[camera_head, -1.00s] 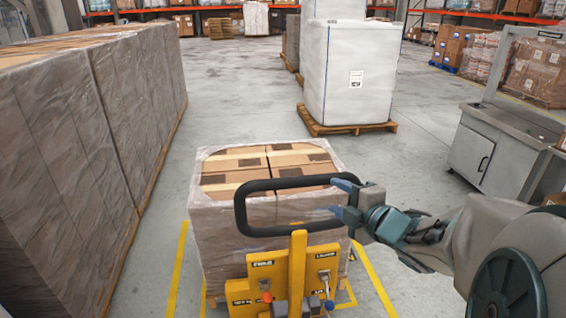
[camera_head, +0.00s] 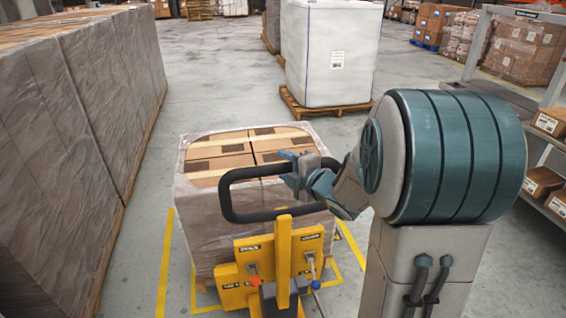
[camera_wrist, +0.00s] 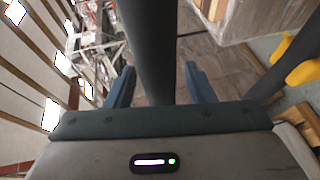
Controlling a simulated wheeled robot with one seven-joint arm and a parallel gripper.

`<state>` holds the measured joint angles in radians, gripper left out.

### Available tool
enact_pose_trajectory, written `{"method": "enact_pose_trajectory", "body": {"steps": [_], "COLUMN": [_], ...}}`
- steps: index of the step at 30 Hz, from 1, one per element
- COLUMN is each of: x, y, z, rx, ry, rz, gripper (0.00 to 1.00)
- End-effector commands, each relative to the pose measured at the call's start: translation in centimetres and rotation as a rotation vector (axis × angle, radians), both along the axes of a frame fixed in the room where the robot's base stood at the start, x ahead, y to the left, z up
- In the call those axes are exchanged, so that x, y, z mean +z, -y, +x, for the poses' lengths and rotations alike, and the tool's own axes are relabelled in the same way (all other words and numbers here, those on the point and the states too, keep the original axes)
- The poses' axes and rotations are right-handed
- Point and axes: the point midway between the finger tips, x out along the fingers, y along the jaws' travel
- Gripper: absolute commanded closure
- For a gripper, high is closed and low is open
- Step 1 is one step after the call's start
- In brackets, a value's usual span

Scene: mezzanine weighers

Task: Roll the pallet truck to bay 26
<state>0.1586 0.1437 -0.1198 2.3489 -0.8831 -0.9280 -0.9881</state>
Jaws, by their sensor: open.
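The yellow pallet truck (camera_head: 283,262) stands in front of me with its black loop handle (camera_head: 226,196) upright. It carries a wrapped load of brown boxes (camera_head: 205,232), with yellow floor lines around it. In the wrist view my gripper (camera_wrist: 158,88) is open, with one blue finger on each side of the black handle bar (camera_wrist: 147,50). The bar runs between the fingers, and they are spread clear of it. I see no bay number.
A long row of wrapped pallets (camera_head: 70,130) walls the left side. A white wrapped load on a wooden pallet (camera_head: 332,55) stands ahead, right of centre. A shelf with boxes (camera_head: 545,165) is at right. Open grey floor (camera_head: 215,75) lies between the left row and white load.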

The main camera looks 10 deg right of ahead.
Motion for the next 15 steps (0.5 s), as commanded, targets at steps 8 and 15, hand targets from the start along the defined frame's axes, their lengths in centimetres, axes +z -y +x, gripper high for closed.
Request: {"method": "enact_pose_trajectory", "body": {"steps": [8, 15], "x": [-0.29, -0.3], "y": [-0.62, -0.62], "z": [1.29, 1.3], "rx": [0.001, 0.001], "ry": [0.0, 0.0], "rz": [0.0, 0.001], "gripper": [0.51, 0.54]}}
